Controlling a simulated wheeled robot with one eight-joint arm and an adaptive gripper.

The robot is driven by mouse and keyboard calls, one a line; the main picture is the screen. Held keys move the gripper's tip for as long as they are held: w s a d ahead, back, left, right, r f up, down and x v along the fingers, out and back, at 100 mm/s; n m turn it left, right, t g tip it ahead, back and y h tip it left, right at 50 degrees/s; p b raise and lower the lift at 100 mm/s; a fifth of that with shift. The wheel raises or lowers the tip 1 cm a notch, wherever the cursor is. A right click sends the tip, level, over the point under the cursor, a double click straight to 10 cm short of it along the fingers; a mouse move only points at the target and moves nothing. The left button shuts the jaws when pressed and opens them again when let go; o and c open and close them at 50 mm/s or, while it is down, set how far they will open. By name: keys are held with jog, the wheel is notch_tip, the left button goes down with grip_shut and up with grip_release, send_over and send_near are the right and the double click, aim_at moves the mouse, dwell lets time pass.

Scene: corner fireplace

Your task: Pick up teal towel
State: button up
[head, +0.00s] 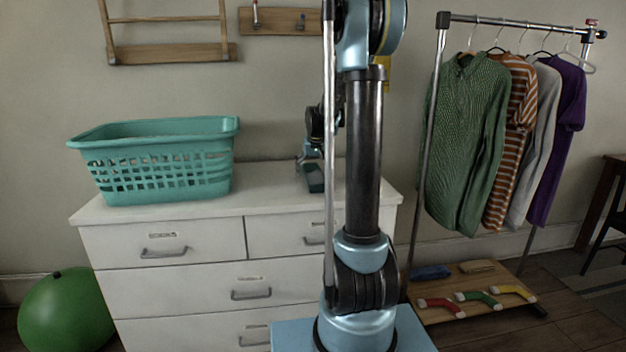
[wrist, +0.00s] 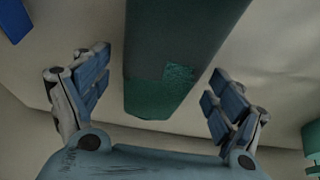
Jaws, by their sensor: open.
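The teal towel is a dark teal, folded, block-like shape (head: 315,178) on the white dresser top, right of the basket and partly behind my arm. In the wrist view the towel (wrist: 160,95) runs from the top edge down between my fingers, with a brighter teal patch near its lower end. My gripper (head: 309,156) is just over the towel in the head view. In the wrist view my gripper (wrist: 160,70) is open, with one finger on each side of the towel and a visible gap on both sides. I cannot tell its exact height above the towel.
A teal laundry basket (head: 160,177) stands on the left of the white dresser (head: 255,200). A clothes rack (head: 430,140) with several hanging garments stands at right, with folded items and socks on its wooden base. A green ball (head: 65,312) lies at lower left.

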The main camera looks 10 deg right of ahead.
jog(key=shift+w+f, duration=0.15)
jog(key=shift+f, duration=0.25)
jog(key=c, duration=1.3)
